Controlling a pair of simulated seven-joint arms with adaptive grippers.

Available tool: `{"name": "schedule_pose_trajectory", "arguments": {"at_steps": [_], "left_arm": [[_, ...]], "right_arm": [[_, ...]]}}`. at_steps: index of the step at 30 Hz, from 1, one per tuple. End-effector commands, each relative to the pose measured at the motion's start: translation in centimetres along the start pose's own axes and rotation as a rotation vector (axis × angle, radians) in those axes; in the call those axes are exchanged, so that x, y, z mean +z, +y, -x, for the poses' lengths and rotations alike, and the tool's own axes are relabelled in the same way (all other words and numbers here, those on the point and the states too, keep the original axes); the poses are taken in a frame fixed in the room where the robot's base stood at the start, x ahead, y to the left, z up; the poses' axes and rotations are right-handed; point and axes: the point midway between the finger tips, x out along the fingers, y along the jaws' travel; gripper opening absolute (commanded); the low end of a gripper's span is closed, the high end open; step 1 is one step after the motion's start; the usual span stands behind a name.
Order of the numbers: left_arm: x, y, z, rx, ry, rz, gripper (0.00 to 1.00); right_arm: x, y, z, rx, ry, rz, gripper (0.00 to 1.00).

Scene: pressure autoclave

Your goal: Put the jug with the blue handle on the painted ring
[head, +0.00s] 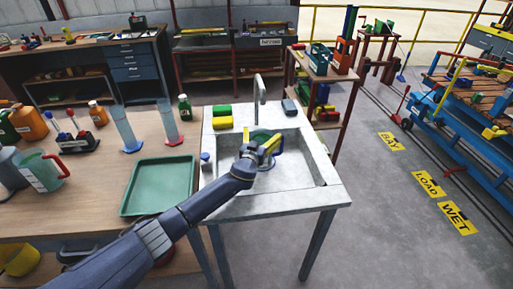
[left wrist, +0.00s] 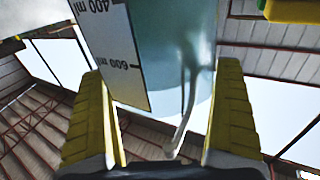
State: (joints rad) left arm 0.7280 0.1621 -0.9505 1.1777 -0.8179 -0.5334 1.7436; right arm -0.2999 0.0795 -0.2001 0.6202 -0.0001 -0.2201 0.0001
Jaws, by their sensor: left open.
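My left gripper (head: 267,148) is over the sink in the head view. It is open, with its yellow fingers on either side of a pale blue-green jug (left wrist: 175,50) in the left wrist view. The jug's white scale reads 400 ml and 600 ml. In the head view the gripper mostly hides this jug; greenish and blue patches show beside the fingers. I cannot tell its handle colour for sure, or whether the fingers touch it. A green jug (head: 40,175) with a red handle stands on the left bench. I see no painted ring. My right gripper is not in view.
The steel sink (head: 325,187) has a tall tap (head: 260,95) at its back and green and yellow sponges (head: 222,116) on its rim. A green tray (head: 160,187), two cylinders and several bottles stand on the wooden bench to the left. The tray looks empty.

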Motion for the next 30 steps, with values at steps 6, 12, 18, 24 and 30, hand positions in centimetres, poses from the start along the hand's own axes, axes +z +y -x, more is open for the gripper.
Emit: {"name": "schedule_pose_trajectory", "arguments": {"at_steps": [6,12,18,24,30], "left_arm": [[0.3,0.0,3.1,0.001,-0.003,0.004,1.0],[0.3,0.0,6.3,0.001,-0.003,0.004,1.0],[0.2,0.0,9.0,0.001,-0.004,0.004,1.0],[0.1,0.0,10.8,0.001,-0.002,0.002,1.0],[0.1,0.1,11.5,0.001,-0.003,0.003,1.0]], "right_arm": [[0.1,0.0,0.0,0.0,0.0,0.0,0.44],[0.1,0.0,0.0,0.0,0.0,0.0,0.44],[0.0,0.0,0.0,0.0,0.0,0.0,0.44],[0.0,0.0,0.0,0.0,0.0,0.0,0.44],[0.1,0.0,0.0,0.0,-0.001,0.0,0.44]]}}
